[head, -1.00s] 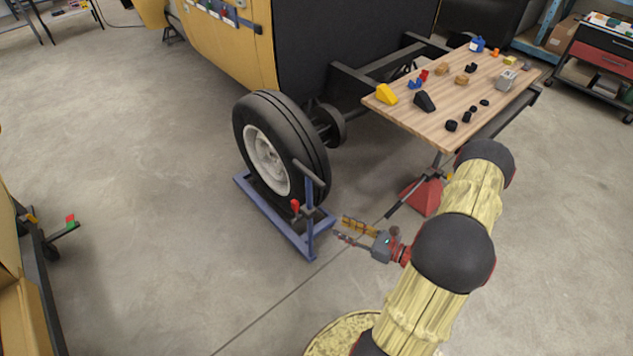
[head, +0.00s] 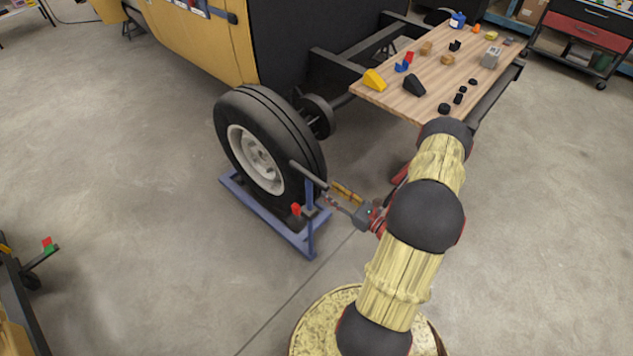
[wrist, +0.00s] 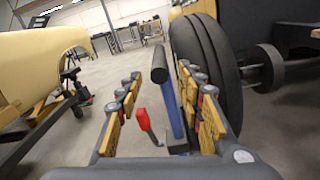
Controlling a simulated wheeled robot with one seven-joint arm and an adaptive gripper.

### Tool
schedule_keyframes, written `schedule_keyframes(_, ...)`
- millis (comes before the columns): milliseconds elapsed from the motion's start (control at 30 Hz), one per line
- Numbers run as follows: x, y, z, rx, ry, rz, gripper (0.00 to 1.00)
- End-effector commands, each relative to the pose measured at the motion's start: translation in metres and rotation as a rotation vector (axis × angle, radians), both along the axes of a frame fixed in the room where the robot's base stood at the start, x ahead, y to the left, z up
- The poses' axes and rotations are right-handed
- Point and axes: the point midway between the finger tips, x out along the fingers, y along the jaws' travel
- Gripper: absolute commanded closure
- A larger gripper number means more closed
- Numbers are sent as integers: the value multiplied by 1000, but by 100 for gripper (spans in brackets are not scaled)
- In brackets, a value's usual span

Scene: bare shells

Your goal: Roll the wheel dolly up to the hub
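The blue wheel dolly (head: 268,213) stands on the floor with a black tire on a pale rim (head: 262,160) upright on it. Its post carries a dark handle bar (head: 308,174), and a red lever (head: 296,209) sits lower down. The hub (head: 318,117) on the vehicle's axle is behind and right of the tire; it also shows in the wrist view (wrist: 265,68). My gripper (head: 335,194) is beside the post. In the wrist view my gripper (wrist: 160,76) is open, its yellow-padded fingers either side of the handle bar (wrist: 159,62) and blue post (wrist: 171,105). Contact cannot be told.
A wooden bench top (head: 430,98) with several small parts stands right of the hub, close to my arm. The yellow vehicle body (head: 205,45) is behind the tire. Another yellow panel on a dark stand (wrist: 40,75) is at left. The floor left of the dolly is clear.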

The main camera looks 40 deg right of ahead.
Motion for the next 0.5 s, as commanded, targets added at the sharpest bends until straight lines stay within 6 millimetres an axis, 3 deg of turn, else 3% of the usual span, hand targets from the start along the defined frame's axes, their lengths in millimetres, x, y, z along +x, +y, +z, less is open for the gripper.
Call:
schedule_keyframes(300, 46, 5, -1, -2, 0, 5, 62)
schedule_keyframes(500, 61, 5, 0, -1, 0, 2, 62)
